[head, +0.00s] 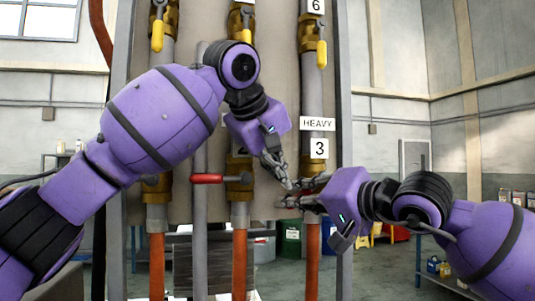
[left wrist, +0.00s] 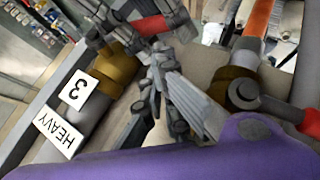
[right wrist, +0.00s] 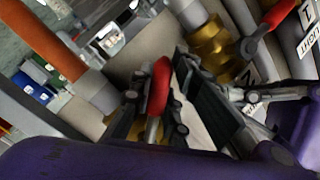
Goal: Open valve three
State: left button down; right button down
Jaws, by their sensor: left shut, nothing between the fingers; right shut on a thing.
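Valve three's label (head: 319,148) reads "3" under a "HEAVY" tag on the right pipe; both also show upside down in the left wrist view (left wrist: 75,90). Its red handle (head: 313,184) is just below, partly hidden by my grippers. My right gripper (head: 288,202) is shut on this handle, which shows between its fingers in the right wrist view (right wrist: 160,85). The brass body (left wrist: 117,65) shows in the left wrist view. My left gripper (head: 287,182) is shut and empty, its tips just above the right gripper's fingers; whether they touch the handle, I cannot tell.
Another red handle (head: 207,178) points left from the middle pipe's lower valve. Yellow handles (head: 321,53) hang on the upper valves. A vertical grey pipe (head: 200,235) stands between the left and middle pipes. Green and blue containers (right wrist: 36,84) stand on the floor behind.

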jog(key=shift+r, duration=0.1)
pick_arm(q)
jog(key=shift+d+f, duration=0.35)
jog(key=shift+f, duration=0.1)
